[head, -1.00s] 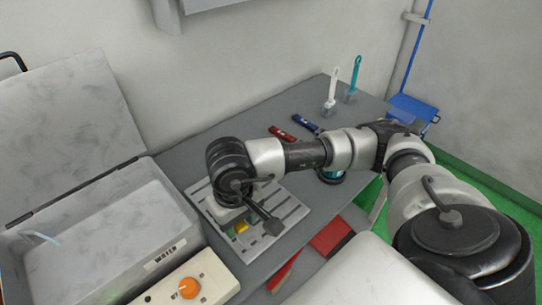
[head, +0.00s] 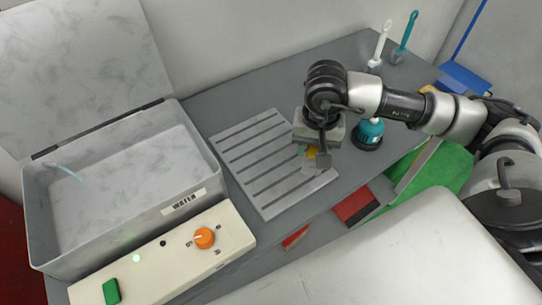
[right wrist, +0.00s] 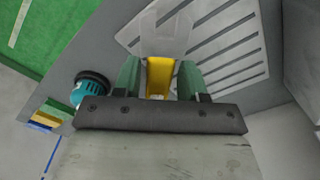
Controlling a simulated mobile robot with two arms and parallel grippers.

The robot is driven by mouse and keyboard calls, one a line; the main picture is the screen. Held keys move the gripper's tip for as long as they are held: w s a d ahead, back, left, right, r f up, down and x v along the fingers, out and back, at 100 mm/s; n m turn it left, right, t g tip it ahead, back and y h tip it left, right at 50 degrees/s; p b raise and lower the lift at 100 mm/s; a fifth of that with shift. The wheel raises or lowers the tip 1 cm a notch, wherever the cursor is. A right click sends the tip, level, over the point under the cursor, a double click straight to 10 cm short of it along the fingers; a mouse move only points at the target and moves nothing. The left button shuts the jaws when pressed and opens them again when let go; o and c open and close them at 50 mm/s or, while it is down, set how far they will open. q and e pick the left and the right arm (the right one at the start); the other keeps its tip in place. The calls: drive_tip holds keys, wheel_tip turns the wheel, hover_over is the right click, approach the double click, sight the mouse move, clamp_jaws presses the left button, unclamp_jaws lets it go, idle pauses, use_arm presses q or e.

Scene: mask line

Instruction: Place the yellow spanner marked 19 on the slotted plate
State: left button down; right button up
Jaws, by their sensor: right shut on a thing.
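My right gripper (head: 313,150) is over the right edge of the grey slotted plate (head: 262,165), pointing down. It is shut on a yellow piece (head: 312,153), which I take to be the yellow spanner. In the right wrist view the yellow spanner (right wrist: 159,78) sits between the green fingers (right wrist: 161,64), and a pale flat shape partly covers its far end. I cannot read a 19 on it. The slotted plate (right wrist: 228,40) shows beyond the fingers there; I cannot tell whether the spanner touches it. My left gripper is not in view.
A teal-and-black round tool (head: 370,132) stands close to the right of the gripper. A water basin (head: 120,215) and a control panel with an orange knob (head: 204,238) lie left of the plate. White (head: 379,45) and teal (head: 404,38) brushes stand at the back.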

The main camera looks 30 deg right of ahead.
drive_tip(key=shift+w+f, duration=0.2)
drive_tip(key=shift+w, duration=0.1)
drive_tip(key=p, duration=0.4)
hover_over(269, 161)
wheel_tip(269, 161, down, 6)
drive_tip(key=shift+s+f, duration=0.1)
drive_tip(key=shift+s, duration=0.05)
drive_tip(key=shift+f, duration=0.2)
wheel_tip(269, 161, down, 3)
drive_tip(key=shift+a+f+p, duration=0.1)
drive_tip(key=shift+p, duration=0.65)
drive_tip(key=shift+f, duration=0.4)
